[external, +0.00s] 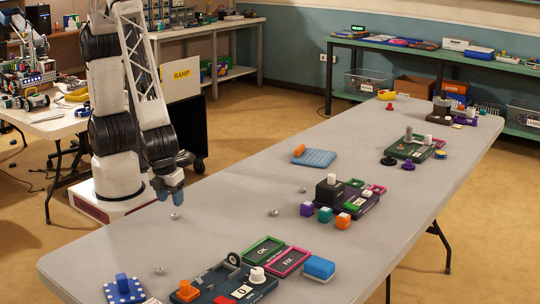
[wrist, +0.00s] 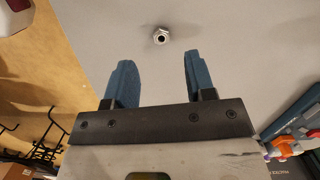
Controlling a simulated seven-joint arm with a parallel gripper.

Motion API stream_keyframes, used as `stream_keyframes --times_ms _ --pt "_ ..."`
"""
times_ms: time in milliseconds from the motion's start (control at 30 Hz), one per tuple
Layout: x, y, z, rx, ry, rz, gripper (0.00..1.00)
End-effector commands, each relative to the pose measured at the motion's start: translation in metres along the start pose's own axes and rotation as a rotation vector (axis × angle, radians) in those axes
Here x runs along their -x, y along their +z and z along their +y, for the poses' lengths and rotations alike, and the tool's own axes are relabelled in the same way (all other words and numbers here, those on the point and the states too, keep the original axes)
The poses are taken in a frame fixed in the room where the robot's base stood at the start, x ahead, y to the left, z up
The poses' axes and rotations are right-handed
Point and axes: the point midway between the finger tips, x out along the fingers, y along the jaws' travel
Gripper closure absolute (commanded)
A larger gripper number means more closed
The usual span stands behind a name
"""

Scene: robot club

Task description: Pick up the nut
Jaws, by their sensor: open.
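A small silver hex nut (wrist: 161,36) with a dark hole lies on the grey table, beyond the fingertips and roughly centred between them in the wrist view. My gripper (wrist: 157,58) has its two blue fingers apart with nothing between them. In the external view my gripper (external: 171,199) points down near the left edge of the table. A small metal piece (external: 177,216) lies just below its fingertips and appears to be the same nut. Similar small metal pieces lie at the table's middle (external: 274,212), farther back (external: 303,189) and at the front (external: 160,270); their exact shapes are too small to tell.
A dark station with coloured blocks (external: 345,199) stands right of the gripper. Another station (external: 222,284), a blue dotted block (external: 124,290) and OK and FIX trays (external: 264,250) are at the front. A blue pad (external: 314,158) lies farther back. The table around the nut is clear.

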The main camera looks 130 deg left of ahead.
Motion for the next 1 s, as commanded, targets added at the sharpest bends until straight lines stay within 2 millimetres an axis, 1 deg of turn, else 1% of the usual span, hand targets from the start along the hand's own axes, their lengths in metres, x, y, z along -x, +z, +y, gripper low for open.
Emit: stream_keyframes --times_ms 267,367,700,833,1000 --pt "-0.003 0.000 0.000 0.000 0.001 -0.001 0.50" --pt "-0.009 0.000 0.000 0.001 0.002 -0.001 0.50" --pt "-0.044 0.000 -0.002 0.000 0.002 -0.001 0.50" --pt "-0.051 0.000 -0.002 0.000 0.001 0.000 0.50" --pt "-0.052 0.000 -0.002 0.000 0.000 0.000 0.50"
